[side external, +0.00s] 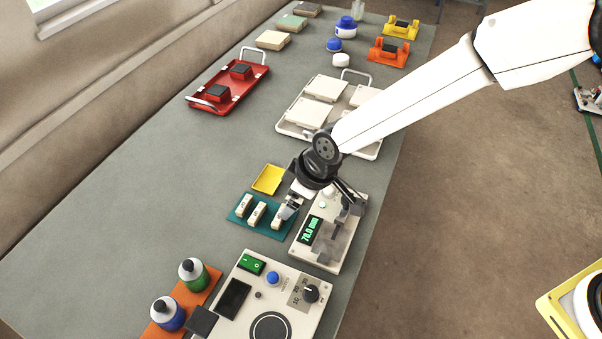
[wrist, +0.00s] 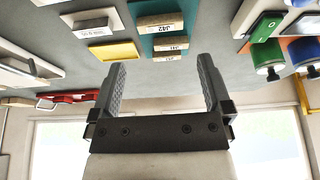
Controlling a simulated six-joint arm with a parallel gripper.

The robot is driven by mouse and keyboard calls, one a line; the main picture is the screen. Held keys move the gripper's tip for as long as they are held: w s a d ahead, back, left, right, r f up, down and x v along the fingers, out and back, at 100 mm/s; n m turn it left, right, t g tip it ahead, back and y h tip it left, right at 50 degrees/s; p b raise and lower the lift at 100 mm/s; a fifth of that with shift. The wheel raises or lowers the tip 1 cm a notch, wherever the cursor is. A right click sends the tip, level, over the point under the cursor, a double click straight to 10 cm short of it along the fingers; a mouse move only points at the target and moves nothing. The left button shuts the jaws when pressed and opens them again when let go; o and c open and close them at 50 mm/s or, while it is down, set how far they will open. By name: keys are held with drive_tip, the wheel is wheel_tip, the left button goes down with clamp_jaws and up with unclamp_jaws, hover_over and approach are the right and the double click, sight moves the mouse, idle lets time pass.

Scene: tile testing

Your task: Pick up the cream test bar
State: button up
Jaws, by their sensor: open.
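Several cream test bars stand in a row on a teal mat (side external: 238,223). The left one (side external: 246,203), the middle one (side external: 257,214) and the right one (side external: 277,222) show in the side view; the right one is partly covered by my gripper. In the wrist view the largest bar (wrist: 160,22) has a label that seems to read J42, and smaller labelled bars (wrist: 171,43) sit beyond it on the mat (wrist: 148,44). My gripper (side external: 320,202) is open above the right side of the mat and the gauge beside it. In the wrist view the gap between its fingers (wrist: 161,65) is empty.
A gauge with a green display (side external: 311,229) stands right of the mat. A yellow tray (side external: 269,179) lies behind it. A control box (side external: 285,322) and bottles (side external: 168,313) are in front. A red tray (side external: 228,88) and a white tray (side external: 291,131) lie farther back. The left bench is clear.

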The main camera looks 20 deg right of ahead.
drive_tip(key=shift+x, duration=1.3)
drive_tip(key=shift+x, duration=2.6)
drive_tip(key=c, duration=1)
drive_tip(key=shift+o, duration=0.2)
drive_tip(key=shift+r, duration=0.2)
